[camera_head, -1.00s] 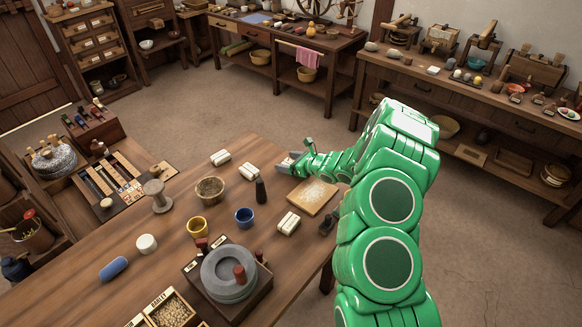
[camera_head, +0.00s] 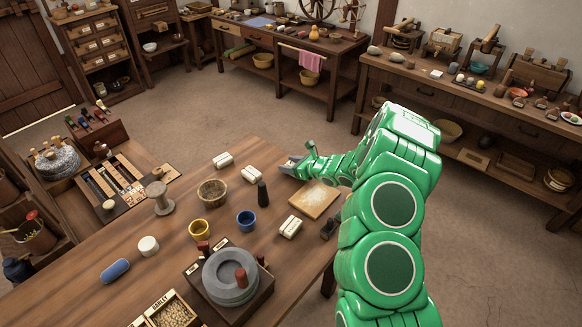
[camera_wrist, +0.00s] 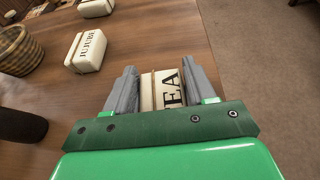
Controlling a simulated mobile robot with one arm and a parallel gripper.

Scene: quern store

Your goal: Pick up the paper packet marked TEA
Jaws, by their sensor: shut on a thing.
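The paper packet marked TEA (camera_wrist: 163,90) is cream-white with dark letters. In the wrist view it sits between the two grey fingers of my gripper (camera_wrist: 160,88), which are shut on it. Part of the packet and its lettering is hidden by the gripper body. In the head view my gripper (camera_head: 290,165) is at the far edge of the wooden table (camera_head: 170,240). The packet cannot be made out there, and I cannot tell whether it touches the table.
A packet marked JUJUBE (camera_wrist: 88,50) lies left of my gripper. Another white packet (camera_head: 222,160), a woven basket (camera_head: 212,192), a dark bottle (camera_head: 262,192) and a wooden board (camera_head: 315,200) are nearby. Open floor lies beyond the table edge.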

